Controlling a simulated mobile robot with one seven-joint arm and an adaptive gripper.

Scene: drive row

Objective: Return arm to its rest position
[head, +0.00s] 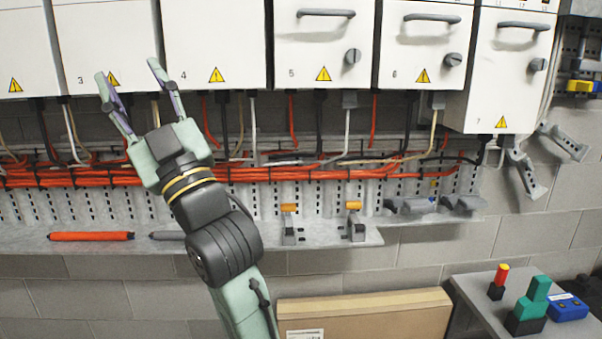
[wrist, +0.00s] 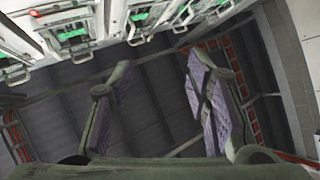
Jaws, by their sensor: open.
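My gripper (head: 135,84) is open and empty in the head view, its two fingers apart and pointing up in front of the white drive cabinets, near the one marked 3. My arm comes up from the bottom of the head view and leans to the left. In the wrist view my gripper (wrist: 160,95) also shows open, with purple pads on both fingers and nothing between them. Whether a finger touches a cabinet cannot be told.
White cabinets (head: 213,40) hang in a row, several with handles and knobs. Orange cables (head: 290,174) run below them. A cardboard box (head: 365,316) stands below. A side table (head: 470,290) at right carries small coloured items.

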